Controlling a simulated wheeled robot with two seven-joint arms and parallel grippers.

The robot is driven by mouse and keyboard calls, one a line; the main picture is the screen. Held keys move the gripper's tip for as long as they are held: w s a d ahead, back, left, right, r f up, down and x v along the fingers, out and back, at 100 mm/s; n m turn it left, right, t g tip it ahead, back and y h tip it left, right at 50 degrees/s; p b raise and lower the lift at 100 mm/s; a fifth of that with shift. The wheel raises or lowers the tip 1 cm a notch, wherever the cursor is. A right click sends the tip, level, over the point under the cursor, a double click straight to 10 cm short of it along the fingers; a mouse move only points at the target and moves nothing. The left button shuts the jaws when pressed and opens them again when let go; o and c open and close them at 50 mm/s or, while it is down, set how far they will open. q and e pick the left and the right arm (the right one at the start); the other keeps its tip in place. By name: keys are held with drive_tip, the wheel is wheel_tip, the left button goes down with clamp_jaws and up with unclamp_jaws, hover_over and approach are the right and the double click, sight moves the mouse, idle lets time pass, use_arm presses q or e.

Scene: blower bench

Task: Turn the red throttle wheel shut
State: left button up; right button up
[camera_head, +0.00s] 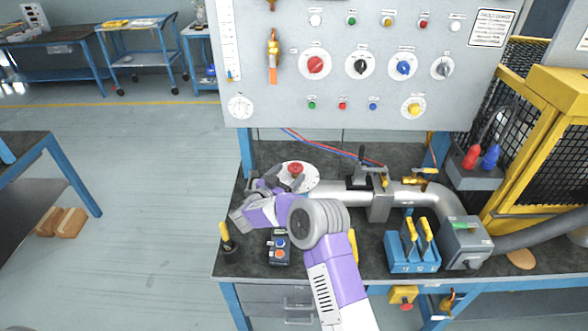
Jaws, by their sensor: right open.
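The red throttle wheel (296,169) sits on a round white plate (299,180) at the left end of the grey pipe on the bench. My right gripper (284,182) is open, with its grey fingers just in front of the wheel and over the near left part of the plate. I cannot tell whether a finger touches the wheel. My right wrist hides part of the bench below the plate. My left gripper is not in view.
The upright panel (270,110) with knobs and dials stands behind. The metal pipe (405,194) with clamps runs right from the plate. A handheld box with buttons (279,247), a yellow-handled tool (227,238) and a blue switch box (411,254) stand nearby. A yellow cage (555,95) is at right.

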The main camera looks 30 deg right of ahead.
drive_tip(key=shift+v, duration=1.45)
